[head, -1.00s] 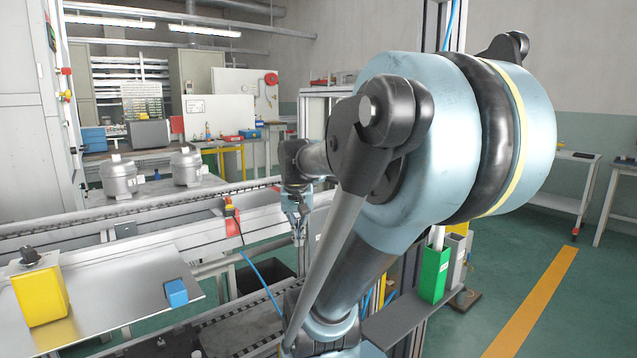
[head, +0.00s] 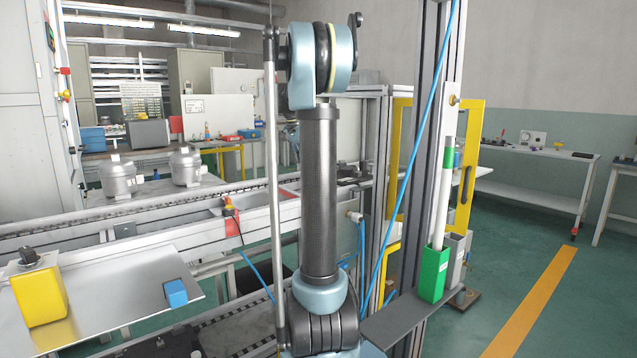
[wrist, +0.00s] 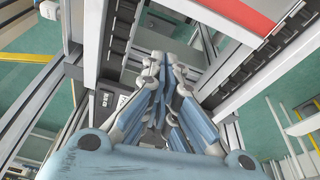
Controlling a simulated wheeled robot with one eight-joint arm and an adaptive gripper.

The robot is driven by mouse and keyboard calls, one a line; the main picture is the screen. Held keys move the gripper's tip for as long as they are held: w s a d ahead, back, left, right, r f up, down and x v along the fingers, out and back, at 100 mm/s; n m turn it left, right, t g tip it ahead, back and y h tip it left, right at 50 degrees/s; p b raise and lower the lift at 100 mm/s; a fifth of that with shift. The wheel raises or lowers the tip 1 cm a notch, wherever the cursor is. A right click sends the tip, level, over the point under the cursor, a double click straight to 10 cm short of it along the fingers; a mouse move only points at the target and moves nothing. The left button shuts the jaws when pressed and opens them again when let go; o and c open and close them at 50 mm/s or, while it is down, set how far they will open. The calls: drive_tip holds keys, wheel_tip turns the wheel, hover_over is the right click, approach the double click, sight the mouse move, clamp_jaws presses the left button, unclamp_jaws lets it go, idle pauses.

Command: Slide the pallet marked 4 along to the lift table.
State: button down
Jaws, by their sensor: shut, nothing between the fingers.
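My gripper (wrist: 168,62) shows in the wrist view, with its fingers together and nothing between them. It is above the conveyor, between rails with black chains (wrist: 243,45). In the head view the gripper is not visible. No number 4 can be read in either view, so I cannot tell which piece is the pallet marked 4. A dark grey flat surface (wrist: 193,57) lies beyond the fingertips in the wrist view, partly hidden by them. I cannot identify the lift table with certainty.
The conveyor (head: 150,207) runs across the head view behind a metal sheet (head: 118,285) bearing a yellow block (head: 40,296) and a blue block (head: 176,293). Two grey compressors (head: 118,178) (head: 187,166) stand behind. A post, a yellow-framed guard (head: 470,168) and a green holder (head: 434,272) stand right.

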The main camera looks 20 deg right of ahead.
drive_tip(key=w+d+m, duration=0.2)
drive_tip(key=w+d, duration=0.1)
drive_tip(key=w, duration=0.2)
drive_tip(key=w+d+f, duration=0.3)
drive_tip(key=d+f, duration=0.3)
drive_tip(key=f, duration=0.3)
drive_tip(key=shift+w+d+f, duration=0.15)
drive_tip(key=shift+w+f, duration=0.05)
drive_tip(key=shift+f, duration=0.05)
drive_tip(key=d, duration=0.1)
drive_tip(key=w+d, duration=0.1)
drive_tip(key=d, duration=0.1)
drive_tip(key=shift+d, duration=0.1)
idle(0.4)
